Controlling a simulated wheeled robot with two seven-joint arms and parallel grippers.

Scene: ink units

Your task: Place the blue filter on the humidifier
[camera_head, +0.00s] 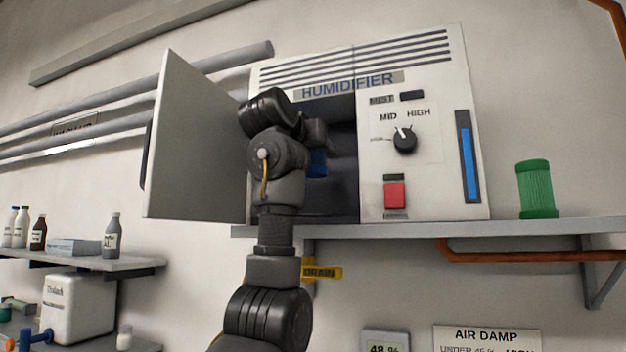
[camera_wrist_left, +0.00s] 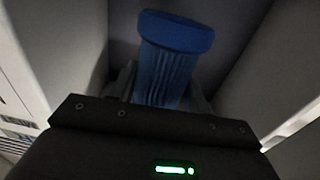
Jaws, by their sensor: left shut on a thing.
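The humidifier (camera_head: 474,80) is a white cabinet on a wall shelf, with its left door (camera_head: 195,140) swung open. My left arm reaches into its dark opening. The left gripper (camera_head: 318,140) is mostly hidden by the arm and the cabinet in the head view. The blue filter (camera_head: 318,163) shows there only as a small patch inside the opening. In the left wrist view the ribbed blue filter (camera_wrist_left: 172,62) stands between the fingers of the left gripper (camera_wrist_left: 165,92), which is shut on it, inside the compartment. Whether its base touches the compartment floor is hidden. My right gripper is out of view.
A green ribbed filter (camera_head: 537,190) stands on the shelf (camera_head: 400,230) right of the humidifier. The panel has a black knob (camera_head: 405,139) and a red switch (camera_head: 394,195). Bottles and a box (camera_head: 76,247) sit on a lower left shelf. The open door stands close left of my arm.

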